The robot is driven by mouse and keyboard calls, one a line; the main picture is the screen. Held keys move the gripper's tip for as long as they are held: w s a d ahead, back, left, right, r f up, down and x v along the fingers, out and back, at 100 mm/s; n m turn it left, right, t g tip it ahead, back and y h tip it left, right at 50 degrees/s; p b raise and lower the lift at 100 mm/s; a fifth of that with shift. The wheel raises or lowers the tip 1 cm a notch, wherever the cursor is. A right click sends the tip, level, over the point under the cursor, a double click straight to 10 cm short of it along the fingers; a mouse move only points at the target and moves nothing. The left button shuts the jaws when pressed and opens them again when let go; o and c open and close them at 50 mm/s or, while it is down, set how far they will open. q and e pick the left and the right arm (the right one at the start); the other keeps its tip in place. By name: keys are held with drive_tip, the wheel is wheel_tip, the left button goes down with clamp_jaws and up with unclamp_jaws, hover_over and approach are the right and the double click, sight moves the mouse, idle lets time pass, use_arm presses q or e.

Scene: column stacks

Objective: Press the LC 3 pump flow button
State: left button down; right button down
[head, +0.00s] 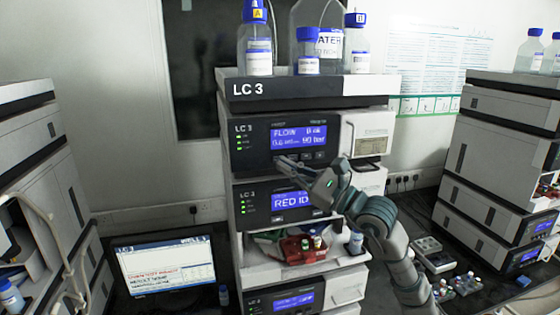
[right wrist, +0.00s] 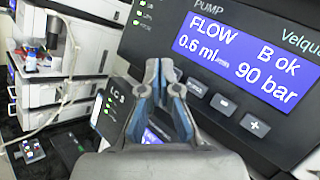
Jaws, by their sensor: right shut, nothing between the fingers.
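The LC 3 pump (head: 255,150) is the upper dark-fronted module of the middle stack. Its blue display (head: 299,137) shows FLOW, and in the right wrist view the display (right wrist: 246,55) reads FLOW 0.6 ml and 90 bar. A row of grey buttons runs below it: a left button (right wrist: 197,87), a minus-like middle button (right wrist: 224,104) and a plus button (right wrist: 254,125). My right gripper (head: 280,163) is shut and empty, its tips at the pump's lower front. In the right wrist view the tips (right wrist: 159,66) appear left of the buttons; contact cannot be told. My left gripper is out of view.
Below the pump is a module with a RED ID display (head: 291,200), then an open bay with a red vial rack (head: 303,248). Bottles (head: 257,45) stand on top of the stack. A monitor (head: 165,272) is at lower left. Other stacks flank both sides.

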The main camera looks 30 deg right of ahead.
drive_tip(key=shift+w+r, duration=0.15)
drive_tip(key=shift+w, duration=0.15)
drive_tip(key=shift+a, duration=0.5)
drive_tip(key=shift+w+d+p, duration=0.1)
drive_tip(key=shift+d+p, duration=0.05)
drive_tip(key=shift+p, duration=0.15)
